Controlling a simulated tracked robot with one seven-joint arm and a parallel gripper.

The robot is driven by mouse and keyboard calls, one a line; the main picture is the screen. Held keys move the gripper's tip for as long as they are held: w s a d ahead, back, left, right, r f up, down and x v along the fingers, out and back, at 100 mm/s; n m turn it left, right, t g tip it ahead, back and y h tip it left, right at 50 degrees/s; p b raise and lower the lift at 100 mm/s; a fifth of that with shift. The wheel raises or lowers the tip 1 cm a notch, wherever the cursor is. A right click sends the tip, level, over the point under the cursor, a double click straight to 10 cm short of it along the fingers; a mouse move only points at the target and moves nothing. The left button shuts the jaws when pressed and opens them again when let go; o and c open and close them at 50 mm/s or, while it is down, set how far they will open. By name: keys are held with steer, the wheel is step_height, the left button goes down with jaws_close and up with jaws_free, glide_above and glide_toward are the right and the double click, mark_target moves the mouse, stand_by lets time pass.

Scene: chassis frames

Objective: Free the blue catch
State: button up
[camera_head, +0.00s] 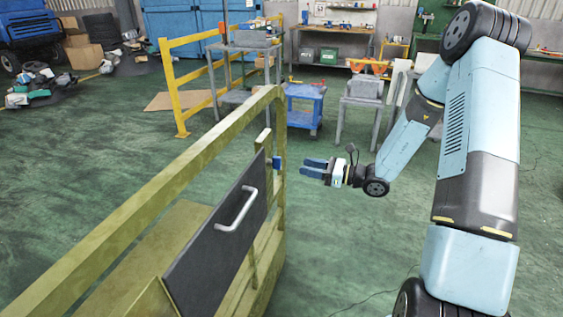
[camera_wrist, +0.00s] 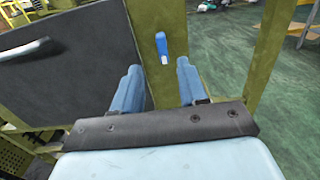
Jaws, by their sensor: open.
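The blue catch (camera_head: 277,163) is on the yellow-green frame, beside the far edge of a dark panel (camera_head: 205,262). In the wrist view the catch (camera_wrist: 162,45) stands upright with a pale lower end, on a yellow-green post right of the panel (camera_wrist: 75,60). My gripper (camera_head: 304,167) is open and empty, just right of the catch and apart from it, with its blue fingers pointing at the frame. In the wrist view the catch shows ahead, between and beyond the fingertips of my gripper (camera_wrist: 157,75).
A pale handle (camera_head: 238,212) stands out from the panel; it also shows in the wrist view (camera_wrist: 28,48). The yellow-green rail (camera_head: 150,200) runs along the left. A blue cart (camera_head: 305,105) and grey stands are behind.

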mark_target(278, 169)
steer(key=x, duration=1.1)
steer(key=shift+a, duration=0.1)
